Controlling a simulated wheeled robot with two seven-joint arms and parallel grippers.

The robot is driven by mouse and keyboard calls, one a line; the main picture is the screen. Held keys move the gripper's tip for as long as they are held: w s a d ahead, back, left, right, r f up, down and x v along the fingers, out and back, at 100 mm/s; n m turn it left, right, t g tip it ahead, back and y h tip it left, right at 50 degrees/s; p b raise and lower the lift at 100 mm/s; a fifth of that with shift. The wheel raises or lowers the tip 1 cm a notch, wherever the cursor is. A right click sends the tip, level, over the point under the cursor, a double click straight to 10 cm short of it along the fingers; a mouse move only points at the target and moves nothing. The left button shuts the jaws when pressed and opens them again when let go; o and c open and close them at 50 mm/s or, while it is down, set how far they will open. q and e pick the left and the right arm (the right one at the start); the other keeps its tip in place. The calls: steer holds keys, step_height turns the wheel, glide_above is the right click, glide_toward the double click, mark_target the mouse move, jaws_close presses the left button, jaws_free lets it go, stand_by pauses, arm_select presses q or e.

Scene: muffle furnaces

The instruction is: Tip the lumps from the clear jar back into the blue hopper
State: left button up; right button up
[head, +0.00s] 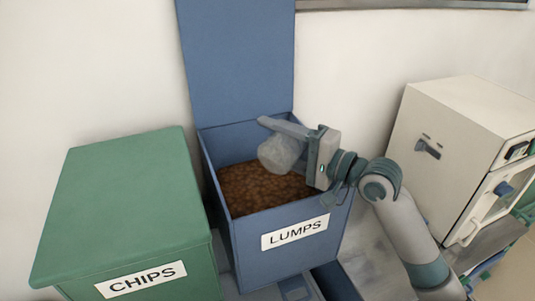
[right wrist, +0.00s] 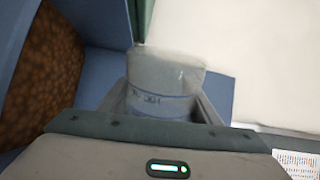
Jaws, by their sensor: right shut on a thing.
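The blue hopper (head: 290,267), labelled LUMPS, stands with its lid (head: 238,62) raised against the wall. Brown lumps (head: 262,188) fill its inside; they also show at the left of the right wrist view (right wrist: 42,75). My right gripper (head: 276,140) is over the hopper's opening, shut on the clear jar (head: 283,153). The jar is tilted over the lumps, apart from them. In the right wrist view the jar (right wrist: 165,82) sits between the fingers, with faint markings and no lumps visible in it. My left gripper is out of view.
A green bin (head: 118,205) labelled CHIPS, its lid shut, stands just left of the hopper. A cream furnace (head: 455,140) stands on the right. The hopper's raised lid and side walls are close around my right gripper.

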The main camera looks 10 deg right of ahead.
steer(key=n, duration=0.3)
steer(key=shift+s+a+f+b, duration=0.25)
steer(key=shift+s+f+b, duration=0.05)
steer(key=shift+f+b, duration=0.1)
steer(key=n, duration=0.4)
steer(key=shift+s+a+r, duration=0.3)
steer(key=shift+s+a, duration=0.1)
steer(key=n, duration=0.4)
steer(key=shift+s+a+r+b, duration=0.1)
steer(key=shift+s+a+b, duration=0.05)
steer(key=shift+b, duration=0.15)
